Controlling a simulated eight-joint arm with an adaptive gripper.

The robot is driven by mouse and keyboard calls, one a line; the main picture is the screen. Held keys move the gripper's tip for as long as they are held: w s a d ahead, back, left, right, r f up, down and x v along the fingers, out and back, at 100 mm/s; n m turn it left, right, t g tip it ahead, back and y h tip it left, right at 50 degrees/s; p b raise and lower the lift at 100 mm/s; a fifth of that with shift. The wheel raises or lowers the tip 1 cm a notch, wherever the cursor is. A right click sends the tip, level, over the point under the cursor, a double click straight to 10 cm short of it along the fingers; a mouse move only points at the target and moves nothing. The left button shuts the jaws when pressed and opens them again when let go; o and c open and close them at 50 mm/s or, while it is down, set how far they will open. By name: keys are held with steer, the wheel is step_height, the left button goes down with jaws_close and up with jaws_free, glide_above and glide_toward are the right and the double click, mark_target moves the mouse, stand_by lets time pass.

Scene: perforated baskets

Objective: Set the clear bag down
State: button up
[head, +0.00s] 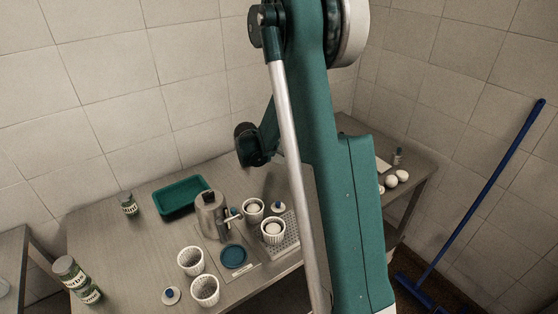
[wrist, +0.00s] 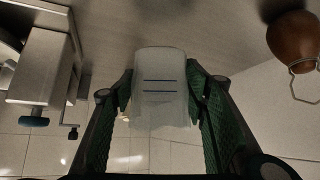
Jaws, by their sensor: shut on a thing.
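The clear bag (wrist: 158,85) is a pale, translucent pouch with two blue lines across it, in the middle of the wrist view. My gripper (wrist: 160,92) is shut on it, with a green ribbed finger along each side. A grey surface fills the upper wrist view behind the bag; I cannot tell whether the bag touches it. In the head view my arm covers much of the right side of the table, and I cannot make out the bag or fingertips clearly there.
The wrist view shows a brown rounded vessel (wrist: 295,40) and a metal box-like device (wrist: 38,70).

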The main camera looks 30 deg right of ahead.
mark_target(279, 159)
steer(key=shift+f, duration=1.8)
steer(key=shift+f+b, duration=0.15)
steer(key=shift+b, duration=0.25)
steer(key=o, duration=0.7)
steer(key=shift+r, duration=0.2)
steer(key=p+v, duration=0.1)
steer(key=v, duration=1.1)
steer(key=shift+p, duration=0.4)
steer(key=shift+a, duration=0.15)
